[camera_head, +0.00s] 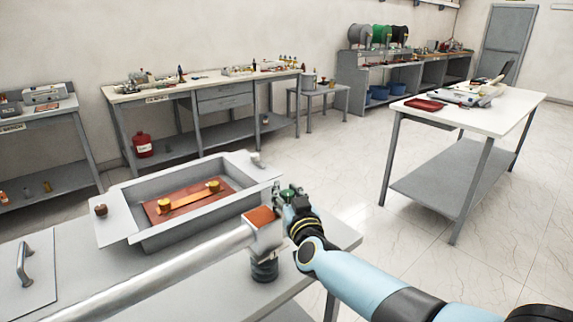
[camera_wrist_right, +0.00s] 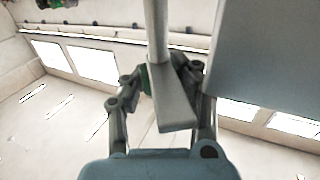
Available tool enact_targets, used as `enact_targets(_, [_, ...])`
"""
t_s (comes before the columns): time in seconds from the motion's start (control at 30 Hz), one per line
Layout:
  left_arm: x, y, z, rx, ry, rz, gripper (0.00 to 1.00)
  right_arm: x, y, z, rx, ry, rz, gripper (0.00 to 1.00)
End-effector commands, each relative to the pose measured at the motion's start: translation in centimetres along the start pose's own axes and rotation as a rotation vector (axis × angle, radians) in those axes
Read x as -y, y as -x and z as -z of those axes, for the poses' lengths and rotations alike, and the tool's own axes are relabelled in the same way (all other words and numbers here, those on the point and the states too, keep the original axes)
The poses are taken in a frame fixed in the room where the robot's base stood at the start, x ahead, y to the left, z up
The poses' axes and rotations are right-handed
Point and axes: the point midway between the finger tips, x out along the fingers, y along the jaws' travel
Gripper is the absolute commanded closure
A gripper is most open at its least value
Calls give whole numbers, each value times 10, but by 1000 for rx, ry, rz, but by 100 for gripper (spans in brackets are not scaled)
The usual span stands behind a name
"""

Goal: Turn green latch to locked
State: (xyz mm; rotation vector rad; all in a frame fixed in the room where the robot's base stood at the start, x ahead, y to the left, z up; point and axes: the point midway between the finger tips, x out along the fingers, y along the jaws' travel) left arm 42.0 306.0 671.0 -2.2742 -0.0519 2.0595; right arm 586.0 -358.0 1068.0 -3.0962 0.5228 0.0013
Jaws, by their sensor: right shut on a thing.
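The green latch (camera_head: 287,196) shows as a small green piece at the right end of the grey fixture, mostly hidden by my gripper. My right gripper (camera_head: 281,194) reaches it from the right and is shut on it. In the right wrist view, the fingers (camera_wrist_right: 155,90) stand on either side of a grey bar-shaped piece (camera_wrist_right: 172,100), with a bit of green (camera_wrist_right: 146,78) beside it. How far the latch is turned cannot be told. My left gripper is not in view.
A grey open tray (camera_head: 150,243) with a copper-coloured plate (camera_head: 172,207) sits left of my gripper. A thick grey tube (camera_head: 170,270) with an orange-topped block (camera_head: 262,217) runs close in front. A white table (camera_head: 480,112) stands back right, with free floor between.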

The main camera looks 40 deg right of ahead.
Motion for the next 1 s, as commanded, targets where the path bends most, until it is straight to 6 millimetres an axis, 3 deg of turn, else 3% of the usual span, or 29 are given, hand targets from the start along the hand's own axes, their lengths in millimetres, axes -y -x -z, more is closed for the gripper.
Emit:
enact_targets(0.03, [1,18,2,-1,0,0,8,2,0,7,5,-1,-43,100])
enact_targets(0.13, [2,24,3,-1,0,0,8,3,1,2,2,-1,-135,100])
enact_targets(0.6, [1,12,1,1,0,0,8,1,1,-5,2,2,-493,100])
enact_targets(1.0, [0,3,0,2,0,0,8,1,2,-5,6,4,-603,100])
